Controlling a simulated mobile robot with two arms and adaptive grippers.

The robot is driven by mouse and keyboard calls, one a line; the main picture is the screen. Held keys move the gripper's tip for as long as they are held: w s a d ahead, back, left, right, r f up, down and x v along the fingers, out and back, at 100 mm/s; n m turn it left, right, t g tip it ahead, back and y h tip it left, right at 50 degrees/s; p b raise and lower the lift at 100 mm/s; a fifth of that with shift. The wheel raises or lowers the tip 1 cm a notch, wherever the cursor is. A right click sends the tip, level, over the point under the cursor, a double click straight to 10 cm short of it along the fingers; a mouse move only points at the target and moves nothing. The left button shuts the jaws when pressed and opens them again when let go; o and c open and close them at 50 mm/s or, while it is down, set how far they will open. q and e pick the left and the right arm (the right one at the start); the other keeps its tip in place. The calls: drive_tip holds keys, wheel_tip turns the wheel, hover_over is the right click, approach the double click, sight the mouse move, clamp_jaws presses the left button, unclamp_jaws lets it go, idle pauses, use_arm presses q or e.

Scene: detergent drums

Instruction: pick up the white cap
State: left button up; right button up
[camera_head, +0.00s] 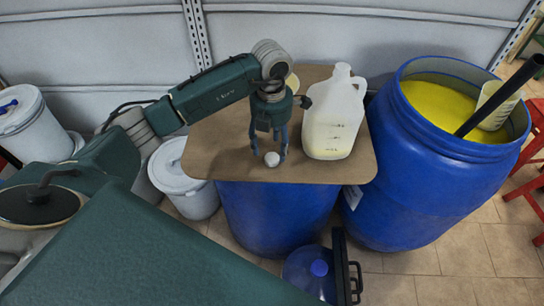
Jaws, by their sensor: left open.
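The white cap (272,159) is a small round white piece on the brown board (215,150) that lies on a blue drum. My left gripper (269,156) points down with its fingers apart, one on each side of the cap. It is open, and the cap sits between or just in front of the fingertips. I cannot tell whether the fingers touch it. My right gripper does not show.
A white translucent jug (334,118) stands on the board close to the right of my left gripper. A pale round thing (292,83) is partly hidden behind the wrist. An open blue drum (425,185) with yellow contents and a dark pole stands at right. White buckets (187,181) stand at left.

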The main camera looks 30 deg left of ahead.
sight(272, 158)
use_arm(q)
wheel_tip(272, 158, down, 4)
drive_tip(key=shift+r+p, duration=0.15)
drive_tip(key=shift+p, duration=0.6)
drive_tip(key=shift+w+f, duration=0.1)
drive_tip(key=shift+f, duration=0.35)
drive_tip(key=shift+c, duration=0.3)
drive_tip(key=c, duration=0.8)
drive_tip(key=shift+o, duration=0.2)
drive_tip(key=shift+r, duration=0.1)
